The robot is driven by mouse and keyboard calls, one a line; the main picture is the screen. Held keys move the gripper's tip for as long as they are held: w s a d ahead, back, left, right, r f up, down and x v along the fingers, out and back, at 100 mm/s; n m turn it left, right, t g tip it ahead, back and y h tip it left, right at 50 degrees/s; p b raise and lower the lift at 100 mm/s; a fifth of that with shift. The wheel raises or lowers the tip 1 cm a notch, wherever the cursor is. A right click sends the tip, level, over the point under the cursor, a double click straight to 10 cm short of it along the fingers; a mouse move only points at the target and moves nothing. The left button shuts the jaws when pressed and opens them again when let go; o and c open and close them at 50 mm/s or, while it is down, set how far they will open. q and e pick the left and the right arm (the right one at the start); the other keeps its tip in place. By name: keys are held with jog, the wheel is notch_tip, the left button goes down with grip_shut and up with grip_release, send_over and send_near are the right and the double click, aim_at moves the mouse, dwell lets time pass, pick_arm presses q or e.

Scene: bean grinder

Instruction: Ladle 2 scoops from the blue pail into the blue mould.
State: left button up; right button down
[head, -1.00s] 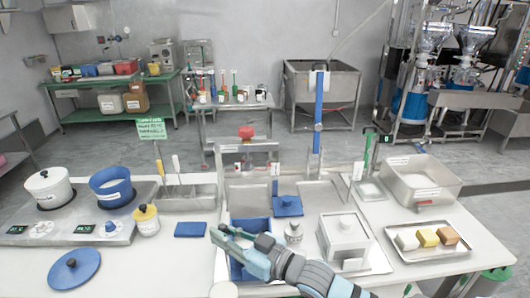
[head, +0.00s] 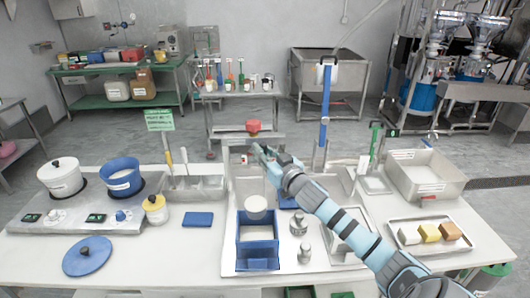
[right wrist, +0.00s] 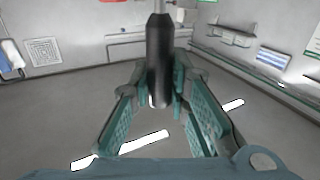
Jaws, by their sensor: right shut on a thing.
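The blue pail (head: 122,182) stands on the hob at the left, with pale contents. The blue mould (head: 258,257), an open blue box, stands on the counter at front centre; its inside looks pale grey, and its fill level is unclear. My right gripper (head: 262,153) is above and behind the mould in the head view. In the right wrist view it is shut on a black handle (right wrist: 159,62). A pale round ladle bowl (head: 256,203) shows below the gripper, at the mould's back edge in the picture; the shaft between is unclear. My left gripper is not in view.
A white-lidded pot (head: 61,180) stands beside the pail. A blue lid (head: 87,256) and a blue pad (head: 198,219) lie on the counter. Small metal weights (head: 299,223) stand right of the mould. A tray of coloured blocks (head: 428,235) is at the right.

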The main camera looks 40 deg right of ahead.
jog(key=s+a+f+n+t+y+b, duration=0.2)
jog(key=a+f+n+b, duration=0.3)
jog(key=a+n+b, duration=0.3)
jog(key=s+a+f+n+t+y+b, duration=0.3)
jog(key=a+n+b, duration=0.5)
jog(key=a, duration=0.4)
notch_tip(320, 180, down, 2)
jog(key=shift+s+a+f+n+y, duration=0.15)
jog(key=shift+s+a+n+y, duration=0.15)
jog(key=shift+s+n+y, duration=0.35)
jog(key=shift+s, duration=0.15)
